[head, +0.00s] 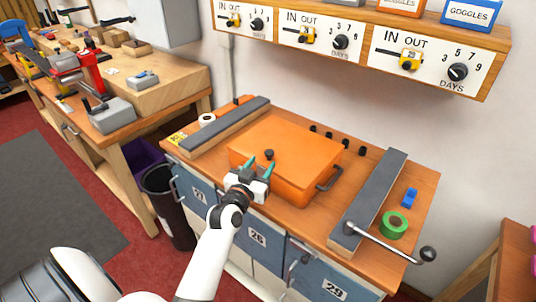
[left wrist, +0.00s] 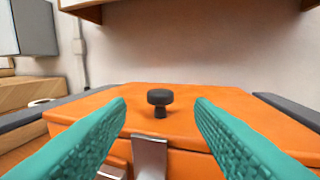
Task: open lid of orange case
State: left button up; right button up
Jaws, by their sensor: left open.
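The orange case (head: 288,147) sits on the wooden bench top between two grey bars. Its lid is down, with a dark knob (head: 269,154) standing up near the front edge. In the left wrist view the knob (left wrist: 160,102) is centred between the fingers, beyond their tips. A metal latch (left wrist: 149,158) shows on the case's front below it. My left gripper (head: 259,165) is open with teal fingers, at the front edge of the case, pointing at the knob without visibly touching it. My right gripper is not in view.
Grey bars lie left (head: 228,127) and right (head: 368,198) of the case. A dark side handle (head: 330,179), green tape roll (head: 393,225), blue block (head: 410,197) and crank lever (head: 390,242) are on the right. A shelf (head: 365,45) overhangs behind.

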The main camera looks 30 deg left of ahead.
aim_at(267, 155)
pick_arm(q)
jog(key=w, duration=0.4)
jog(key=shift+w+a, duration=0.4)
grip_shut()
